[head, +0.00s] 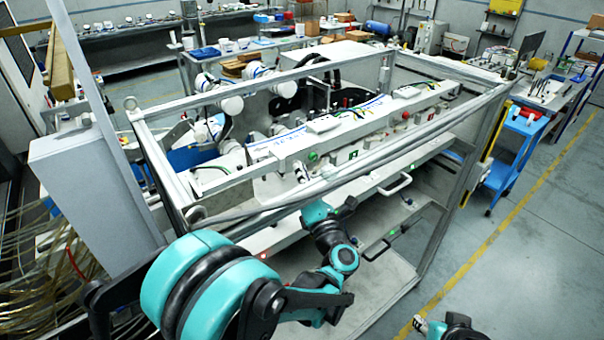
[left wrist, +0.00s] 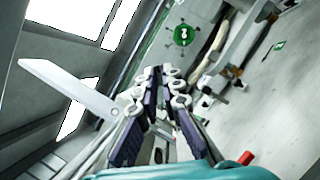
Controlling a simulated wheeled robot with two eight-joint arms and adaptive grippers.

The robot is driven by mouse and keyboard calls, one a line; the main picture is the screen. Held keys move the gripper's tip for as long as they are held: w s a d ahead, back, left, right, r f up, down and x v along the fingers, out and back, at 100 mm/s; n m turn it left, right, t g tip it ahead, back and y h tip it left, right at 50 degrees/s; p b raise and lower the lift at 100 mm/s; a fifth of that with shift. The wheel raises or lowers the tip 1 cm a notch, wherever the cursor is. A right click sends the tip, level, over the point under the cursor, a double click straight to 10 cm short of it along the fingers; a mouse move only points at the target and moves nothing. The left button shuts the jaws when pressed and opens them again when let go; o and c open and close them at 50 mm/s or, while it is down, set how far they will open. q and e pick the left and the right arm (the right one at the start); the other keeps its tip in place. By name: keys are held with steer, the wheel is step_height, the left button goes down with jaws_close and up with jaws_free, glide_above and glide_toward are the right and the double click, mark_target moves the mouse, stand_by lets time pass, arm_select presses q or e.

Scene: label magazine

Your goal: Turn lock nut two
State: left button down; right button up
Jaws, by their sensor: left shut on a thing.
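My left gripper (head: 302,172) reaches over the frame's front bar to the front of the white label magazine (head: 262,187). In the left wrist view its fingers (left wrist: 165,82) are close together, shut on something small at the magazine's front. The fingers hide most of the held piece, so its shape and which lock nut it is cannot be told. A green round part (left wrist: 183,35) lies just beyond the fingertips, apart from them. My right gripper (head: 420,324) is at the bottom right of the head view, away from the machine; its fingers are too small to read.
Drawer handles (head: 395,186) stick out below. A grey cabinet (head: 85,185) stands at left. A blue trolley (head: 520,140) stands at right. The floor at front right is free.

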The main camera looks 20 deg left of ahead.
arm_select(q)
steer(key=shift+w+d+f+n+g+y+b, duration=0.1)
steer(key=shift+n+g+y+b, duration=0.45)
steer(key=shift+n+y+b, duration=1.1)
steer(key=shift+w+d+n+g+y+b, duration=0.1)
steer(key=shift+n+g+y+b, duration=0.35)
steer(key=shift+n, duration=2.25)
steer(key=shift+w+f+n+g+y+b, duration=0.1)
steer(key=shift+n+g+y+b, duration=0.6)
steer(key=shift+n+b, duration=1.1)
steer(key=shift+r+n+p, duration=0.1)
steer(key=shift+n+p, duration=0.2)
steer(key=shift+n, duration=0.35)
steer(key=c, duration=1.7)
jaws_free()
steer(key=v, duration=1.2)
